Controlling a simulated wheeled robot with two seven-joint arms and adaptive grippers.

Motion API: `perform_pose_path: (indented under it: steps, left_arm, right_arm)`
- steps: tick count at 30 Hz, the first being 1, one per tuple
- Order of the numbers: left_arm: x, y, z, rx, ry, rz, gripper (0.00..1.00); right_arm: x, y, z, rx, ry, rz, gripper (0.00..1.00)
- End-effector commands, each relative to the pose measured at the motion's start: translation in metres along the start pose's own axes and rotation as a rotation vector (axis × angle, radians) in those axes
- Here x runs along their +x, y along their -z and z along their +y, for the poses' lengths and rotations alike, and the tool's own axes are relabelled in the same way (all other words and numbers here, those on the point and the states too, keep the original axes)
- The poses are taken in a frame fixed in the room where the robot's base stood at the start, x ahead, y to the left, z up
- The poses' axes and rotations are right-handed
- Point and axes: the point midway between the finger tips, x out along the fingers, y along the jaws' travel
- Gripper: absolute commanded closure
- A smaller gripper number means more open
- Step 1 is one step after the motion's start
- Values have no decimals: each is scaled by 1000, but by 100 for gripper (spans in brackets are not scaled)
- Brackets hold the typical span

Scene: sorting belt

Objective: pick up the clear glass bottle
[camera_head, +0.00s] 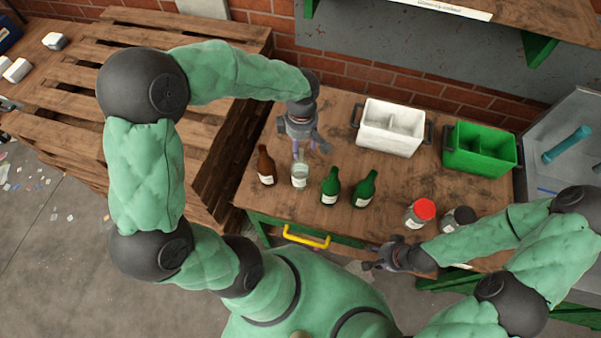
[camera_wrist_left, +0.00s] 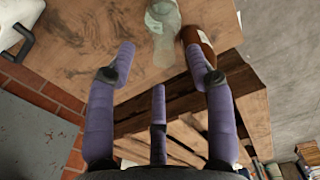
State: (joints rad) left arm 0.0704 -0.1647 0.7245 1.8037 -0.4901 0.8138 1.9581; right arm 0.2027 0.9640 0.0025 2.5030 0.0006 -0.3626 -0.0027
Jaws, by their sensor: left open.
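The clear glass bottle (camera_head: 299,176) stands upright on the wooden table, between a brown bottle (camera_head: 266,168) and a green bottle (camera_head: 330,187). My left gripper (camera_head: 309,150) is open and empty, just behind and above the clear bottle. In the left wrist view, the clear bottle (camera_wrist_left: 163,30) shows beyond the spread fingers (camera_wrist_left: 165,60), with the brown bottle (camera_wrist_left: 198,40) partly behind one fingertip. My right gripper (camera_head: 371,259) is low at the table's front edge, away from the bottles; its jaw opening is too small to judge.
Another green bottle (camera_head: 364,190) stands to the right. A red-lidded jar (camera_head: 420,212) and a dark-lidded jar (camera_head: 459,219) are near the right arm. A white bin (camera_head: 390,138) and a green bin (camera_head: 480,158) stand at the back. Stacked pallets (camera_head: 60,110) are left of the table.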

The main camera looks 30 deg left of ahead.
Motion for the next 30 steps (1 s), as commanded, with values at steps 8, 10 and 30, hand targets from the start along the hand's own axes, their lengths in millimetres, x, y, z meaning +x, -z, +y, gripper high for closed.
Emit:
perform_pose_path:
  steps: [8,10,30]
  left_arm:
    - [39,2,-2,1,5,1,46]
    - [44,1,-2,1,3,-1,46]
    - [47,1,-1,1,1,-1,100]
  right_arm:
    - [3,0,1,0,0,0,60]
    - [3,0,1,0,0,0,60]
    - [3,0,1,0,0,0,60]
